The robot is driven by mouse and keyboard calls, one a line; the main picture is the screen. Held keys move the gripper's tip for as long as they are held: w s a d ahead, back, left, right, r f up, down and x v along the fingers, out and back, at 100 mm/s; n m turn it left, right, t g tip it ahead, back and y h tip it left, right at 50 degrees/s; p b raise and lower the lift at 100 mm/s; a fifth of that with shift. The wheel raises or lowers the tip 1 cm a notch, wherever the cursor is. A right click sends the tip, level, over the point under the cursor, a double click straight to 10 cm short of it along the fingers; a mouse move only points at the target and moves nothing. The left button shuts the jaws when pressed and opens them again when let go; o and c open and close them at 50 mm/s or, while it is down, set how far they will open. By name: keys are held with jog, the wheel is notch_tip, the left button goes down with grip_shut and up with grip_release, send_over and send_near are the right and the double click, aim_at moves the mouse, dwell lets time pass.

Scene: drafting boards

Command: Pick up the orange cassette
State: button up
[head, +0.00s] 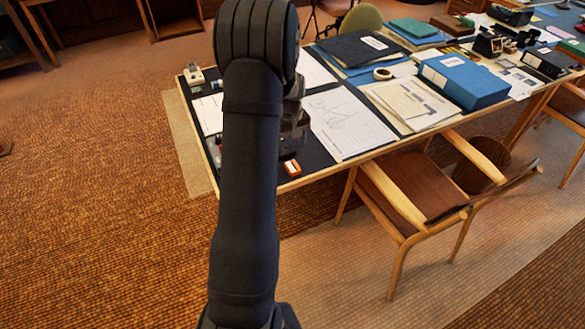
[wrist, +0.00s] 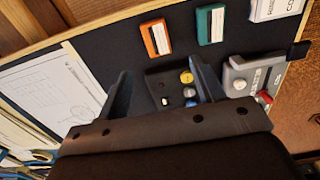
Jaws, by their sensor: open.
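The orange cassette (head: 291,168) lies near the front edge of the desk's dark top in the head view. In the wrist view the orange cassette (wrist: 156,38), with a white label, lies flat beyond my fingertips and apart from them. My gripper (wrist: 161,65) is open with nothing held. Between its fingers a small black box with round knobs (wrist: 168,84) shows below, partly hidden by the right finger. In the head view my arm hides most of the gripper.
A green cassette (wrist: 210,25) lies just right of the orange one. A grey device with a red button (wrist: 255,75) sits to the right, a white box (wrist: 274,8) behind. Drawing sheets (head: 345,122), folders and a blue binder (head: 465,82) cover the desk. A chair (head: 425,190) stands at the front.

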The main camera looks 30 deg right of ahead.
send_over(293, 166)
jog(key=f, duration=0.4)
jog(key=shift+w+a+f, duration=0.2)
jog(key=shift+a, duration=0.05)
jog(key=shift+s+d+f, duration=0.1)
jog(key=shift+s+f, duration=0.05)
jog(key=shift+f, duration=1.15)
jog(key=shift+s+d+f, duration=0.1)
jog(key=shift+f, duration=1.2)
jog(key=c, duration=1.1)
jog(key=shift+r, duration=0.1)
